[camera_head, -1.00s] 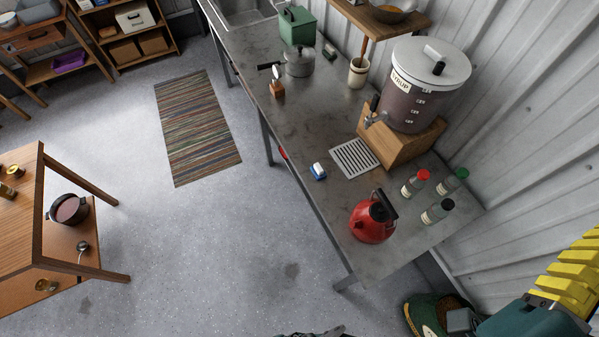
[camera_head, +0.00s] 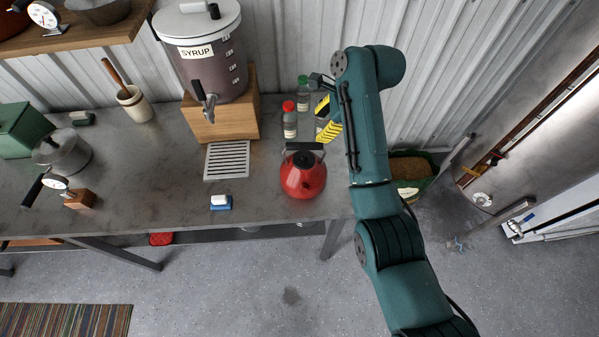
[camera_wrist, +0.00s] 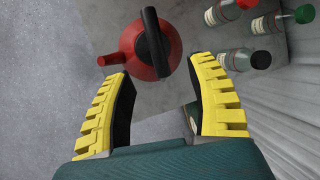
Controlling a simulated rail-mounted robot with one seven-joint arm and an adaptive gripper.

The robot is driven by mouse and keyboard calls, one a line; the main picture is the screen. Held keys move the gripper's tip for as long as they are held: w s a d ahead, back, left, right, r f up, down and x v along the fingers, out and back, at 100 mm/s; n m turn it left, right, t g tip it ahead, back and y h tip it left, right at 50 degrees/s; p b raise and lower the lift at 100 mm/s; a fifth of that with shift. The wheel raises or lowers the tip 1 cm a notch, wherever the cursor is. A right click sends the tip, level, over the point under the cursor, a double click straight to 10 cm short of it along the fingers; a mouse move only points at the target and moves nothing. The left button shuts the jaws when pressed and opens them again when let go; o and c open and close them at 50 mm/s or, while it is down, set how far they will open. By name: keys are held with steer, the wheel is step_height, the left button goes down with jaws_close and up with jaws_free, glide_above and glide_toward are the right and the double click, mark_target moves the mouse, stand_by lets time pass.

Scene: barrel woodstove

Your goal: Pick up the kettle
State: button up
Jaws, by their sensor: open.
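The red kettle (camera_head: 303,178) with a black lid and black handle stands upright at the front right end of the metal counter. It also shows at the top of the wrist view (camera_wrist: 133,45), with its black handle arching over the lid. My gripper (camera_head: 325,122) is just right of and behind the kettle in the head view, largely hidden by my arm. In the wrist view my gripper (camera_wrist: 160,85) has its yellow-backed fingers wide apart and empty. The kettle lies beyond the fingertips, roughly in line with the gap, and appears apart from them.
Bottles with red (camera_head: 290,122) and green (camera_head: 304,95) caps stand behind the kettle, close to my gripper. A syrup tank (camera_head: 205,60) on a wooden block, a drain grate (camera_head: 227,160) and a blue-and-white sponge (camera_head: 220,202) are left. The counter's front edge is near the kettle.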

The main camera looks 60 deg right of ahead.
mark_target(306, 145)
steer(key=x, duration=0.6)
steer(key=shift+w+f, duration=0.2)
steer(key=shift+f, duration=0.15)
steer(key=x, duration=0.5)
steer(key=shift+s+a+f, duration=0.15)
steer(key=shift+s+a, duration=0.2)
steer(key=shift+s, duration=0.05)
steer(key=shift+w+f, duration=0.2)
steer(key=shift+f, duration=0.3)
jaws_close()
steer(key=shift+d+r, duration=0.15)
steer(key=shift+r, duration=0.1)
